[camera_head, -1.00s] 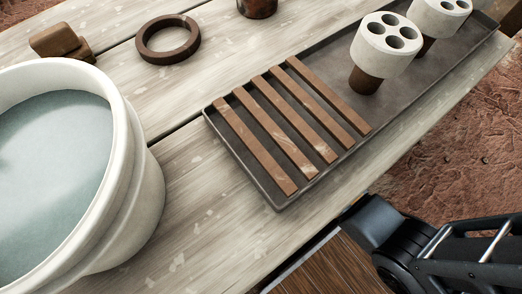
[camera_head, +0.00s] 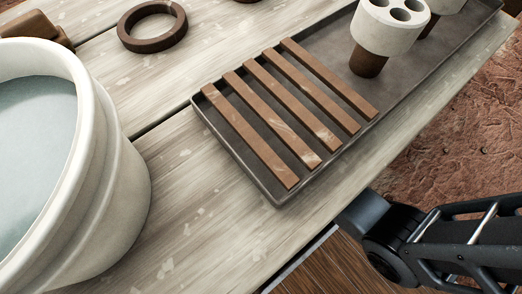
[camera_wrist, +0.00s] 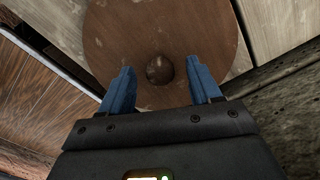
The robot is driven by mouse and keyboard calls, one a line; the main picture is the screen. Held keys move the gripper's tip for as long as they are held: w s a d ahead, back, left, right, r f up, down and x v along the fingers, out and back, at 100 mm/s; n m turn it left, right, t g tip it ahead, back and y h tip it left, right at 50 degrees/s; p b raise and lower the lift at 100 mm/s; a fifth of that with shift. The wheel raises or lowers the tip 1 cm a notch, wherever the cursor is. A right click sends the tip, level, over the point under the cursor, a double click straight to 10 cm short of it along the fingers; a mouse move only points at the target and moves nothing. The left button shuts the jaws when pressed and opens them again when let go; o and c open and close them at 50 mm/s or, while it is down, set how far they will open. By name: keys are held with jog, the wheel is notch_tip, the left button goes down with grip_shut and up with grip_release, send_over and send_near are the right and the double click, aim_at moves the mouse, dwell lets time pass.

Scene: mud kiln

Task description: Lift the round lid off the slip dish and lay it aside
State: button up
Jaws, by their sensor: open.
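The round brown wooden lid (camera_wrist: 120,35) fills the upper middle of the wrist view, with a small round knob (camera_wrist: 159,69) at its centre. My gripper (camera_wrist: 161,66) is open, its two blue fingers on either side of the knob. I see a gap between each finger and the knob, and cannot tell the height between them. The slip dish is hidden beneath the lid in the wrist view. Neither the lid nor my gripper shows in the head view.
A large white tub (camera_head: 125,185) of pale liquid stands at left. A dark tray (camera_head: 275,193) holds wooden slats (camera_head: 250,135) and white holed pieces (camera_head: 390,25) on brown stems. A brown ring (camera_head: 152,45) lies behind. Bare planks lie between tub and tray.

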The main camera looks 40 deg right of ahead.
jog(key=c, duration=1)
notch_tip(320, 180, up, 10)
jog(key=p, duration=0.3)
jog(key=shift+p, duration=0.4)
jog(key=o, duration=0.3)
jog(key=c, duration=0.3)
jog(key=shift+r+p, duration=1.6)
jog(key=shift+p, duration=0.5)
